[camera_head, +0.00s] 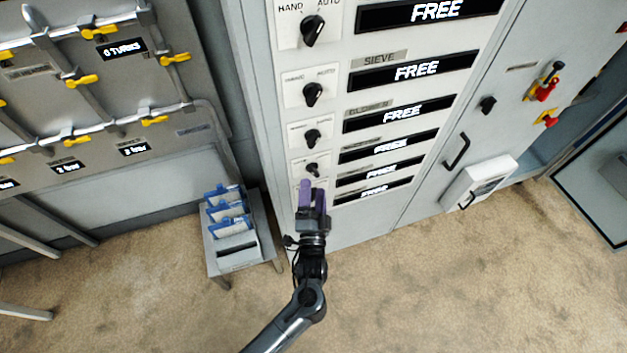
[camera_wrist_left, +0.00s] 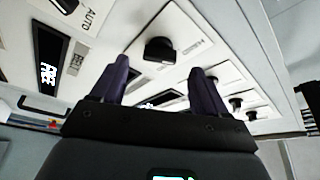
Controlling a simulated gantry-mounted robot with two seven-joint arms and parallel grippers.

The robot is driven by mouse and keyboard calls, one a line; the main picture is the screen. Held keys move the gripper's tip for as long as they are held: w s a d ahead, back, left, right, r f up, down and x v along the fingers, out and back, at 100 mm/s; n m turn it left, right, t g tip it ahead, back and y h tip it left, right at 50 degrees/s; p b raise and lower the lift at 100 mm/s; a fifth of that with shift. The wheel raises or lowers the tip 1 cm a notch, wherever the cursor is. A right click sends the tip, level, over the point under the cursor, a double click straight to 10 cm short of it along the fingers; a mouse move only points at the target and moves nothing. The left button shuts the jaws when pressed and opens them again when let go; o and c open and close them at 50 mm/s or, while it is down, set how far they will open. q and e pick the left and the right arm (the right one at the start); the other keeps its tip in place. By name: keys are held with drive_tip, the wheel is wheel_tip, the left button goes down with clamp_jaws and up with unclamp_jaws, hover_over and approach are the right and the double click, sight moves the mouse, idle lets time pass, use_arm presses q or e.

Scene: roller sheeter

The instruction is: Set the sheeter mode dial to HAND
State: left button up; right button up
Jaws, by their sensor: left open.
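A column of black mode dials on white plates runs down the left side of the grey cabinet front. The top dial (camera_head: 313,30) has HAND at its left and AUTO at its right, and its knob leans toward AUTO. Below it are a second dial (camera_head: 313,94), a third (camera_head: 312,136) and a fourth (camera_head: 312,169). I cannot read which dial is the sheeter's. My left gripper (camera_head: 312,190) is open and empty, its purple fingers over the lowest plate, hiding most of it. In the left wrist view, a black dial (camera_wrist_left: 159,50) shows beyond and between the fingers, apart from them.
Several displays beside the dials read FREE, including one (camera_head: 417,70) near the SIEVE label. A black door handle (camera_head: 456,151) sticks out to the right. A stand with blue-edged trays (camera_head: 229,222) is left of my gripper. The floor (camera_head: 430,290) in front is clear.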

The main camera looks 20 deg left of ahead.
use_arm(q)
drive_tip(key=v, duration=0.6)
drive_tip(key=shift+s, duration=0.1)
idle(0.6)
drive_tip(key=s+a+f+g+h, duration=0.25)
drive_tip(key=s+a, duration=0.35)
drive_tip(key=a, duration=0.3)
drive_tip(key=s+d+n+g+h, duration=0.1)
drive_tip(key=s+n+g+h, duration=0.4)
drive_tip(key=s+g, duration=0.85)
wheel_tip(320, 180, up, 23)
drive_tip(key=s+n+p, duration=0.1)
drive_tip(key=s+p, duration=0.1)
drive_tip(key=p, duration=2.2)
drive_tip(key=shift+t, duration=0.4)
